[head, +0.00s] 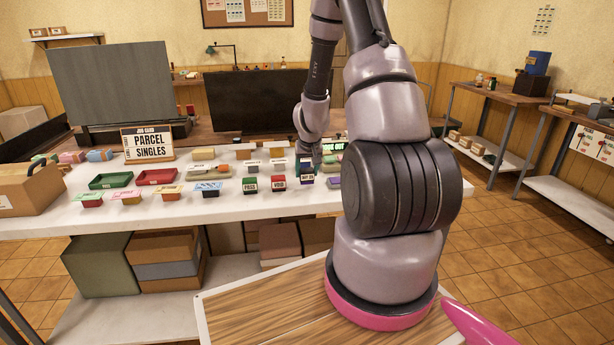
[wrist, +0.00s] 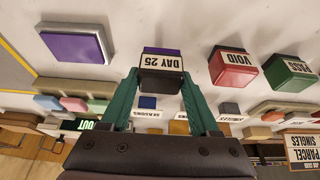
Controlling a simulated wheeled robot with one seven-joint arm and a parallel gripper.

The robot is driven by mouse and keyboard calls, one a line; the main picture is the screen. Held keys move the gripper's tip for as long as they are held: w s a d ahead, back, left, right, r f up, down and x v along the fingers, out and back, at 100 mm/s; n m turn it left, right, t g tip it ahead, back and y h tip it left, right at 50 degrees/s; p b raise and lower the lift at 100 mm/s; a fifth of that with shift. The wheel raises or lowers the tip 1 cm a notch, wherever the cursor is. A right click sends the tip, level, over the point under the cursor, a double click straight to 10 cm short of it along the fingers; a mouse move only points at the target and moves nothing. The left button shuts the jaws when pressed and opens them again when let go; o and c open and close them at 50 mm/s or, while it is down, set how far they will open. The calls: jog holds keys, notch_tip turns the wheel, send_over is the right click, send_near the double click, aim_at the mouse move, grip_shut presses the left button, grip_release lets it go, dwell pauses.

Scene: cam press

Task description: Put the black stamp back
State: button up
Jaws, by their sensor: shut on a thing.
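The black stamp, labelled DAY 25 (head: 306,168), is over the white worktop beside the red VOID stamp. In the wrist view the black stamp (wrist: 161,82) sits between the two green fingertips of my gripper (wrist: 163,75), which is shut on it. A purple strip shows along its label edge. In the wrist view the red VOID stamp (wrist: 232,68) and green PASS stamp (wrist: 288,72) stand to the right, apart from it. A purple pad (wrist: 73,43) in a grey frame lies to the left. I cannot tell whether the black stamp touches the worktop.
The worktop (head: 225,208) also holds a green tray (head: 111,180), a red tray (head: 157,177), a PARCEL SINGLES card (head: 148,143) and several small blocks. A cardboard box (head: 25,188) stands at its left end. Dark panels stand behind. The front strip of the worktop is mostly clear.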

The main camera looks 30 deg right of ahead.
jog(key=shift+a+f, duration=0.1)
jog(key=shift+f, duration=0.75)
jog(key=shift+f, duration=0.15)
jog(key=o, duration=1)
jog(key=shift+o, duration=0.2)
